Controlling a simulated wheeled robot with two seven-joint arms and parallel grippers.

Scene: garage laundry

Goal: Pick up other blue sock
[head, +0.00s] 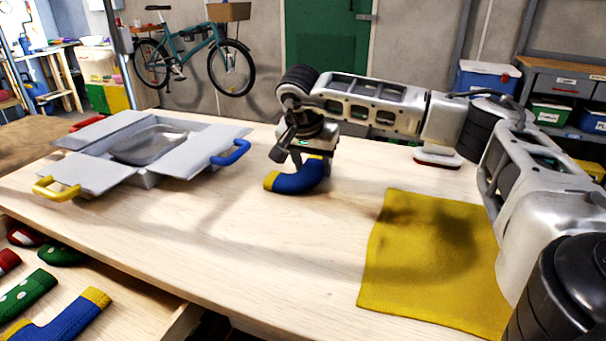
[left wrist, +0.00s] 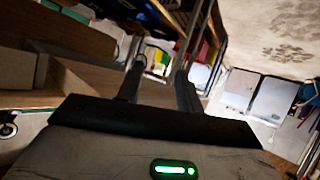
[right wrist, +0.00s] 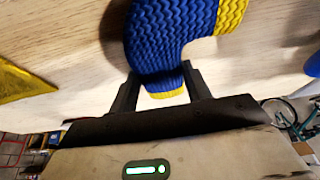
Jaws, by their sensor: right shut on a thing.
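A blue sock (head: 299,180) with yellow toe and cuff is on the table or just above it; I cannot tell which. My right gripper (head: 303,163) is shut on it from above. In the right wrist view the ribbed blue sock (right wrist: 165,40) passes between the fingers (right wrist: 163,88), its yellow end showing between them. Another blue sock (head: 62,320) with yellow ends lies in the open drawer at the lower left. My left gripper (left wrist: 160,65) shows only in the left wrist view, open and empty, away from the table.
A grey open-flapped box (head: 100,170) with coloured handles stands at the table's left. A yellow cloth (head: 420,265) lies at the right front. Green socks (head: 28,292) and red socks share the drawer. A red-edged white thing (head: 437,160) sits behind my right arm. The table's middle is clear.

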